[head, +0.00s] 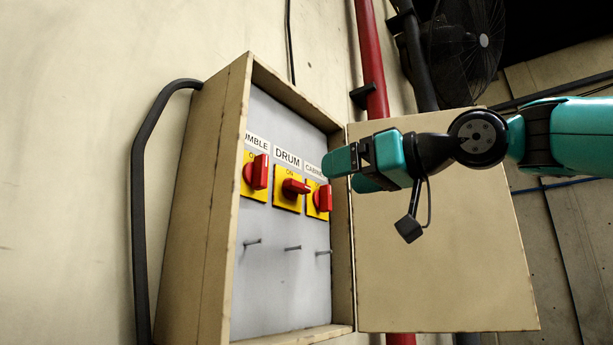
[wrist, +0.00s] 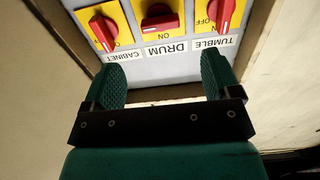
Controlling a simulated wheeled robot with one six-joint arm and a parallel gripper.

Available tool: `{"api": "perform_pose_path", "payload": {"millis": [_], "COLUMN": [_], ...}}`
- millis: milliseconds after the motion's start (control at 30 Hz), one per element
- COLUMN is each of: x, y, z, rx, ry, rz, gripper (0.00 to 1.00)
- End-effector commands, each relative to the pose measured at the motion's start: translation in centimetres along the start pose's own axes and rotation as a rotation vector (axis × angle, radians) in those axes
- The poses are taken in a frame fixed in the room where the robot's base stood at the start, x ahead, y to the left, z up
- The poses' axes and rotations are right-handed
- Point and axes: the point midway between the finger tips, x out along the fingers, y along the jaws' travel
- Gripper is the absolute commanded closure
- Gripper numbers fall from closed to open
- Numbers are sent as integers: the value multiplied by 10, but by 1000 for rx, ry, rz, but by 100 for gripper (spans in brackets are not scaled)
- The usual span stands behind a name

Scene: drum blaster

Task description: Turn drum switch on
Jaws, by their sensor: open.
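The drum switch (head: 294,187) is a red handle on a yellow plate below the DRUM label (head: 287,160), in the middle of a row of three. Its handle lies crosswise, and "ON" shows on the plate between handle and label. In the wrist view, which is upside down, the drum switch (wrist: 159,20) is at the top, centred beyond the fingertips. My gripper (head: 342,174) is open and empty, in front of the box and to the right of the drum switch in the head view. Both green fingers show apart in the wrist view (wrist: 161,70), not touching the handle.
The tumble switch (head: 257,172) and cabinet switch (head: 323,199) flank it with upright handles. Several pegs (head: 292,248) stick out below. The box has a raised rim (head: 245,100), and its door (head: 440,260) hangs open on the right. A red pipe (head: 369,60) runs behind.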

Motion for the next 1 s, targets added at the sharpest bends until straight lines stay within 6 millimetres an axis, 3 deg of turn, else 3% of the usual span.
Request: {"api": "perform_pose_path", "payload": {"millis": [200, 400, 833, 1000], "x": [49, 78, 88, 87], "y": [-1, 0, 0, 0], "z": [-4, -3, 0, 0], "rx": [3, 1, 0, 0], "ry": [-2, -2, 0, 0], "rz": [-5, -1, 1, 1], "gripper": [17, 17, 17, 56]}}
